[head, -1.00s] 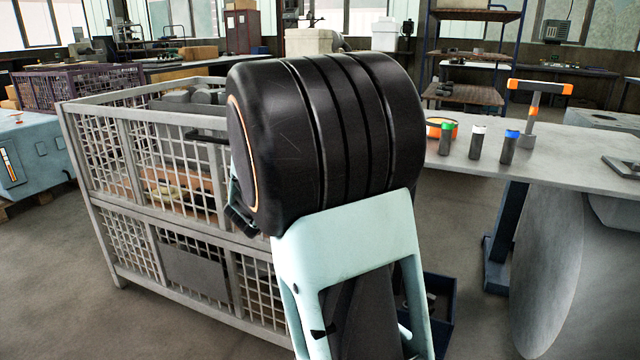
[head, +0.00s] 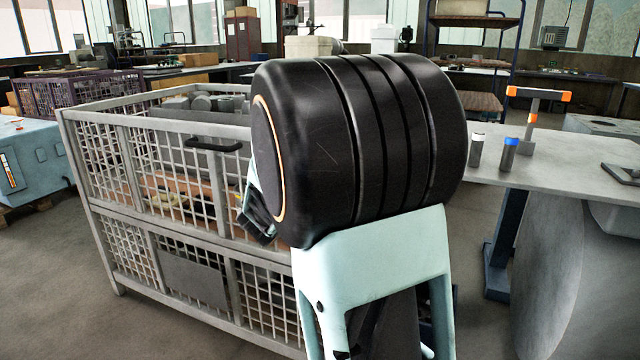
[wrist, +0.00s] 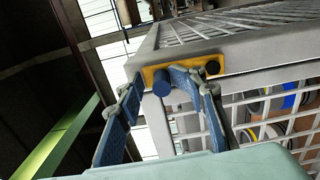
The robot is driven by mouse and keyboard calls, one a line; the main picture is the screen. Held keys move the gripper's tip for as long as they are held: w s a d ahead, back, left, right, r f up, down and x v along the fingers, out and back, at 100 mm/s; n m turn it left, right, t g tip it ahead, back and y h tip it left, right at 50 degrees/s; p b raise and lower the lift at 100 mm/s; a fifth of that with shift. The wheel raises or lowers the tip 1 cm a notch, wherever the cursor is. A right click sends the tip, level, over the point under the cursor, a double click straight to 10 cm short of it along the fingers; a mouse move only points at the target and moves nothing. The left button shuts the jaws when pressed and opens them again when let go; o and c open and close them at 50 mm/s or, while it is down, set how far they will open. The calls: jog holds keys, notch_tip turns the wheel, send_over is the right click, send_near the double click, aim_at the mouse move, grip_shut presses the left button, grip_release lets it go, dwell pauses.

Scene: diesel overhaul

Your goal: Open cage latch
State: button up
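In the wrist view, a yellow latch plate (wrist: 206,52) is fixed near the corner of the cage frame (wrist: 240,85). A blue cylindrical knob (wrist: 161,84) sticks out from the plate. My gripper (wrist: 157,78) is open, one blue finger on each side of the knob. Whether either finger touches it I cannot tell. My arm hides the latch in the head view.
A workbench (head: 560,152) with small capped cylinders (head: 477,150) and an orange-ended T-shaped tool (head: 535,105) is at the right. A blue machine (head: 35,160) stands at far left. Open floor lies in front of the cage.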

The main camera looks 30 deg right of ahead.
jog(key=v, duration=0.7)
jog(key=shift+a, duration=0.1)
